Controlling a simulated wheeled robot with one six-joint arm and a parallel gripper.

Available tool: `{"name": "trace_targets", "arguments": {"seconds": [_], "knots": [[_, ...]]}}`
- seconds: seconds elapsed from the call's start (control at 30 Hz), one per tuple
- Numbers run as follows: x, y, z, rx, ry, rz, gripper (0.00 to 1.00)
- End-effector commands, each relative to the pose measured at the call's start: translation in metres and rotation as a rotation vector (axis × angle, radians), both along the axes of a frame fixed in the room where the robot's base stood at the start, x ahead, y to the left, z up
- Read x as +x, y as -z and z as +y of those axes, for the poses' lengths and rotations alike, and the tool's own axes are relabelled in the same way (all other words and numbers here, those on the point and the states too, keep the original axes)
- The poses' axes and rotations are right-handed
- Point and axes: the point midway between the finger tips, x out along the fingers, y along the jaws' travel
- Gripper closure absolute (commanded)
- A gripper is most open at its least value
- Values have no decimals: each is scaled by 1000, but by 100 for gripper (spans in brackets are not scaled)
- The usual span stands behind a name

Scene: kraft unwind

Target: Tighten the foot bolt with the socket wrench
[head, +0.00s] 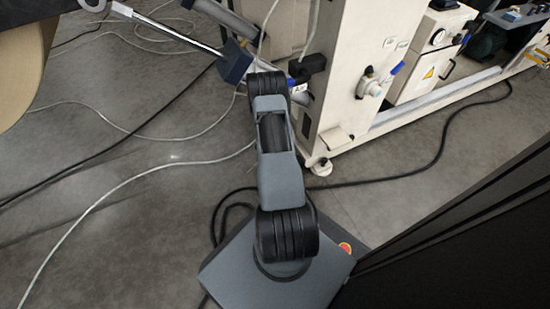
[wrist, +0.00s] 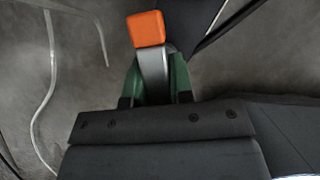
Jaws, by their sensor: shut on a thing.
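My gripper (wrist: 156,82) shows in the wrist view with its green fingers shut on the grey shaft of a tool with an orange end (wrist: 147,28). In the head view my arm reaches up the middle of the picture and the gripper cannot be clearly made out. A small round levelling foot (head: 321,168) sits on the floor under the near corner of the cream machine frame (head: 335,80). A bolt on it cannot be made out. The foot does not show clearly in the wrist view.
Pale and black cables (head: 110,190) lie across the grey floor. A black panel (head: 480,225) fills the lower right. A brown roll (head: 18,75) is at the left edge. The left floor is otherwise open.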

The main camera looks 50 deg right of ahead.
Motion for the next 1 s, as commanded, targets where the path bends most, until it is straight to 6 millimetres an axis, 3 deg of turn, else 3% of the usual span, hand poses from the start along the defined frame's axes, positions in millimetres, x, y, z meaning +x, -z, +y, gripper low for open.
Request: {"name": "trace_targets", "arguments": {"seconds": [0.4, 0.73, 1.0], "knots": [[0, -1, 0, -1, 34, -1, 100], [-1, -1, 0, 0, 199, -1, 100], [-2, 1, 0, -1, 227, -1, 100]]}}
